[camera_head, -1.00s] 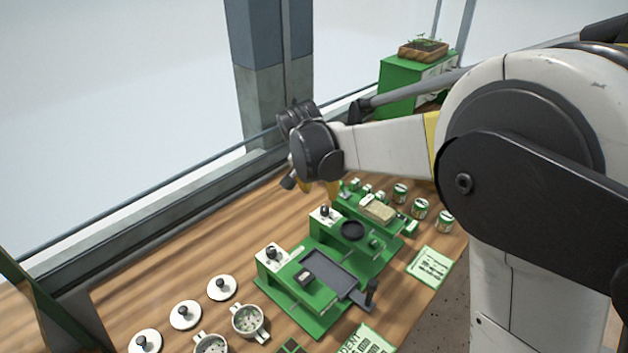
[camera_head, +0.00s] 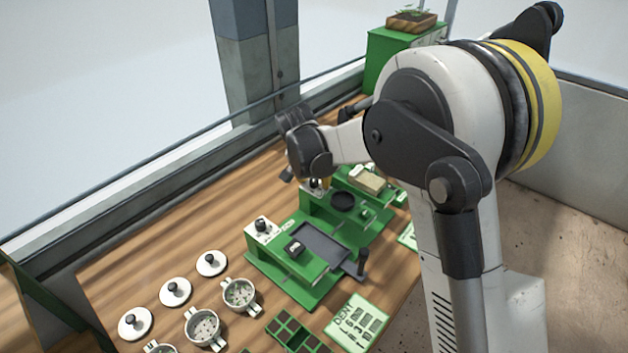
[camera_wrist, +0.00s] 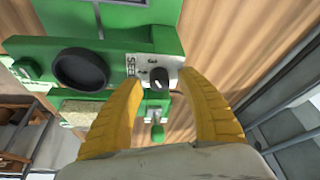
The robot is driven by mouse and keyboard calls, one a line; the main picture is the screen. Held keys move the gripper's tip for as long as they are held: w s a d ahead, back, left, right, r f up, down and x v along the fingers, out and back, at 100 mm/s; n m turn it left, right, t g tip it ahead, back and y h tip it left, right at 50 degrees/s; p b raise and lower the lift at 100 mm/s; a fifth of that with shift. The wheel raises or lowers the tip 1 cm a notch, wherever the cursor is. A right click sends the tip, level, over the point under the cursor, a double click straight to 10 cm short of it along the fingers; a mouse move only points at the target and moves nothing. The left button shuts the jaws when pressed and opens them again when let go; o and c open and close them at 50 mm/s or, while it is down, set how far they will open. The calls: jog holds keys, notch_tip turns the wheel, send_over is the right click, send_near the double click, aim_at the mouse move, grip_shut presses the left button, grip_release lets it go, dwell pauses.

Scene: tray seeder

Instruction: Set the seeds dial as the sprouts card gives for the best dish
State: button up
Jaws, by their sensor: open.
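In the wrist view the seeds dial (camera_wrist: 160,77), a dark round knob with a pale pointer mark, sits on a white plate (camera_wrist: 137,66) lettered "SEE…" with numbers. My gripper (camera_wrist: 158,80) is open, its two yellow fingers on either side of the dial with gaps between. I cannot tell whether they are low enough to flank the knob. In the head view my gripper hides most of this dial. A card (camera_head: 358,322) lettered "DEN…" lies at the front; its small print is unreadable. Several two-handled dishes (camera_head: 240,294) with speckled contents stand at lower left.
A round black cup (camera_wrist: 81,70) is left of the seeds dial. White lids (camera_head: 175,291) lie left. Bare wood lies behind them.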

grip_shut()
jog(key=n+y, duration=0.2)
jog(key=n, duration=0.3)
jog(key=shift+n, duration=0.4)
jog(key=n+y, duration=0.2)
jog(key=n, duration=0.3)
jog(key=shift+n, duration=0.4)
jog(key=shift+y, duration=0.3)
jog(key=shift+g, duration=0.3)
grip_release()
